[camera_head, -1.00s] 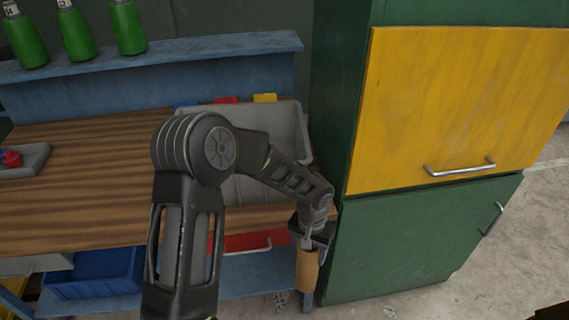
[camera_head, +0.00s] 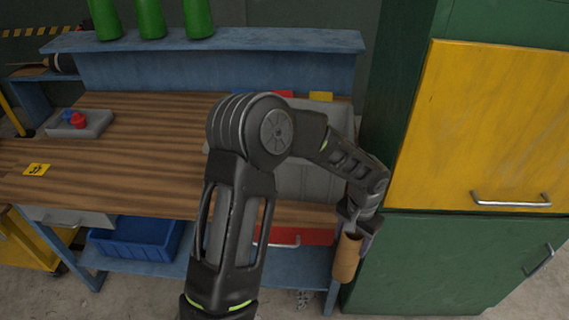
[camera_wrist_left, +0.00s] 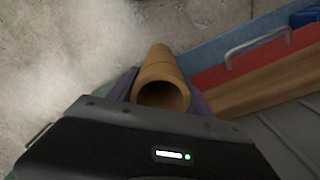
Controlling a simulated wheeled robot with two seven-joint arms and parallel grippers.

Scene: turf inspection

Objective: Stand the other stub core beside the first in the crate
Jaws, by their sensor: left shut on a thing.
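My left gripper (camera_head: 354,222) is shut on a stub core (camera_head: 347,260), a brown hollow tube. It hangs, slightly tilted, past the bench's front right corner, beside the green cabinet. In the left wrist view the core (camera_wrist_left: 160,68) sits between the fingers, its open end facing the camera, with concrete floor beyond. The grey crate (camera_head: 300,182) stands on the bench behind my left arm, which covers much of it. Part of what looks like its grey wall shows at the lower right of the wrist view (camera_wrist_left: 292,132). I see no other core; the crate's inside is mostly hidden.
The green cabinet (camera_head: 430,260) with a yellow door (camera_head: 500,120) stands close right of the held core. A red drawer (camera_head: 310,236) and blue bin (camera_head: 140,238) are under the bench. A grey tray (camera_head: 92,125) lies left; the middle-left bench top (camera_head: 150,160) is clear. Green bottles (camera_head: 150,18) stand on the shelf.

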